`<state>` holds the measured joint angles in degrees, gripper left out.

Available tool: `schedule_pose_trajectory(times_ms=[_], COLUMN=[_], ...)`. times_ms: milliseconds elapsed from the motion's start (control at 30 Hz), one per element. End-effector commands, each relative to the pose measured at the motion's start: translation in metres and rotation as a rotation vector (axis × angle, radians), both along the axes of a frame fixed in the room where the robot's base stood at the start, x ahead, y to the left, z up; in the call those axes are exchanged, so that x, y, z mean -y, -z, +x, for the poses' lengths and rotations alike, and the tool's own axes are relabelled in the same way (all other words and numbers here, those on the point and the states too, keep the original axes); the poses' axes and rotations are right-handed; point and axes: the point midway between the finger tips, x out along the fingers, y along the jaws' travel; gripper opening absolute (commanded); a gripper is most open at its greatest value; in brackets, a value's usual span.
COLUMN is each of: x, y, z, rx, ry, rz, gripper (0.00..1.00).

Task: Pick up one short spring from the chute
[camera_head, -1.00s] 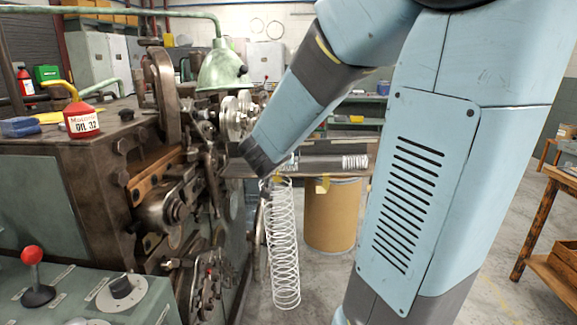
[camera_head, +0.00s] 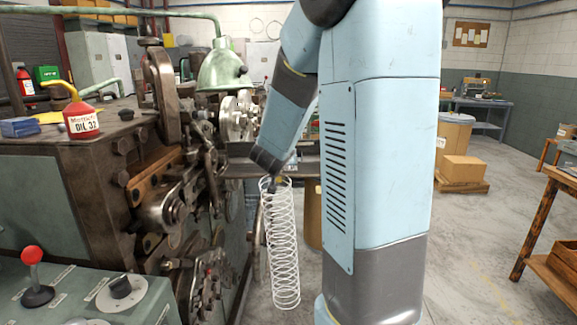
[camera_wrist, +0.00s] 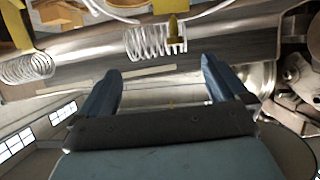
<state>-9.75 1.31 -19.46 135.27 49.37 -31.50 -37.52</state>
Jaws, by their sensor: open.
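A short spring (camera_wrist: 158,42) of shiny wire lies in the metal chute (camera_wrist: 225,45) in the wrist view, beside a brass-coloured post (camera_wrist: 174,32). My gripper (camera_wrist: 162,82) is open with nothing between its two blue fingers. The short spring is beyond the fingertips, roughly centred between them and apart from them. In the head view the chute (camera_head: 240,168) runs behind my forearm, and its right part is hidden by my arm. No short spring shows there. Only a dark tip of my gripper shows, by the top of a long hanging spring.
The long white spring (camera_head: 283,250) hangs close below my gripper. The coiling machine (camera_head: 110,190) stands close on the left. A fibre drum (camera_head: 313,215) is partly hidden behind my arm. Another coil (camera_wrist: 27,68) shows at left in the wrist view.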

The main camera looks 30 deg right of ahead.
Motion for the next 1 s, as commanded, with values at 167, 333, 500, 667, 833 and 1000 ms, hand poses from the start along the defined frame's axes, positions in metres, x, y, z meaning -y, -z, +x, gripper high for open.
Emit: schedule_pose_trajectory(times_ms=[167,333,500,667,833,1000], x=[0.016,0.024,0.027,0.027,0.027,0.027], y=[0.007,0.013,0.015,0.015,0.015,0.015], z=[0.017,0.029,0.033,0.033,0.033,0.033], rx=[-0.004,-0.003,-0.002,-0.002,-0.002,-0.002], ry=[0.002,0.001,0.001,0.001,0.001,0.001], rz=[-0.002,-0.002,-0.001,-0.001,-0.001,-0.001], gripper=[1.00,1.00,1.00,1.00,0.87,0.70])
